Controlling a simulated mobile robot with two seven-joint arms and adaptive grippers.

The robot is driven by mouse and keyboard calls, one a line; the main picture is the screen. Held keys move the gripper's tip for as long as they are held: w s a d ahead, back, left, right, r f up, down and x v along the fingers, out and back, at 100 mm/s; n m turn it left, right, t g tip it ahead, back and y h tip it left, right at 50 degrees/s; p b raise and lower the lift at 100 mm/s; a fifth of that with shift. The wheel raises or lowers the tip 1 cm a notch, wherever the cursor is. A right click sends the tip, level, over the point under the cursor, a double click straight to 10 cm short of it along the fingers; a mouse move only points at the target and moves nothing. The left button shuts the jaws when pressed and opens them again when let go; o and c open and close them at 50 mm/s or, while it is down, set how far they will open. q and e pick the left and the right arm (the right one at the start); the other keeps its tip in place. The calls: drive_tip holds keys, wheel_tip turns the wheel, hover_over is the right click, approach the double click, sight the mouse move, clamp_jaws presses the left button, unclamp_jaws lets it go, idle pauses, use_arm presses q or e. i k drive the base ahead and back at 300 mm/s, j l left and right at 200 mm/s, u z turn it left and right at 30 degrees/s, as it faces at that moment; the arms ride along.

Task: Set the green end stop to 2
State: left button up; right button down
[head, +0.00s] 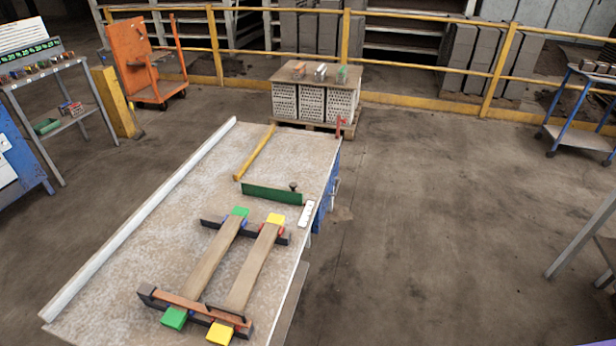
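The green end stop (272,193) is a long green bar lying across the worktable near its right edge. A dark knob (293,186) stands up near its right end. A small white plate with dark marks (307,213), possibly a scale, lies at the table's right edge, just nearer than the bar's right end. Its marks are too small to read, so I cannot tell which number the stop is at. Neither of my grippers is in view.
The worktable (140,235) holds two wooden boards (214,257) (253,266) with green and yellow end blocks, dark cross bars and a yellow-brown rod (256,152). A brick pallet (312,103) stands behind it.

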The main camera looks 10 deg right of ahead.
sight(293, 196)
drive_tip(key=i+l+u, duration=0.1)
drive_tip(key=l, duration=0.25)
drive_tip(key=i+l, duration=0.15)
drive_tip(key=l, duration=0.2)
drive_tip(key=i+l+u, duration=0.15)
drive_tip(key=l, duration=0.2)
drive_tip(key=i+l, duration=0.25)
drive_tip(key=i, duration=0.15)
drive_tip(key=i+l+u, duration=0.1)
drive_tip(key=i+l, duration=0.2)
drive_tip(key=i, duration=0.1)
